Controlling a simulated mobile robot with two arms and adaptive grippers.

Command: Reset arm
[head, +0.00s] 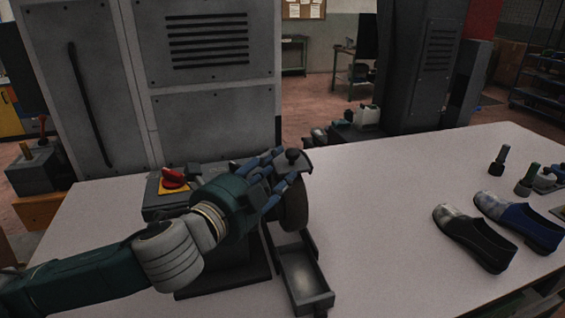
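My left gripper (276,180) comes in from the left, over the heel press on the table. Its blue and grey fingers are at the press's dark lever plate with a black knob (292,156). A dark rounded part (294,208) of the press stands just below and beside the fingers. The fingers overlap these parts, so I cannot tell whether they grip or only lie near. The press has a box with a red rotary switch (173,177) on a yellow plate, partly behind my arm. A narrow metal tray (328,298) sits at its front. My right gripper is out of view.
A black shoe (474,238) and a blue shoe (519,220) lie on the right of the pale table (400,220). Small dark upright tools (499,161) stand behind them. A grey cabinet (210,90) rises behind the press. The table between press and shoes is clear.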

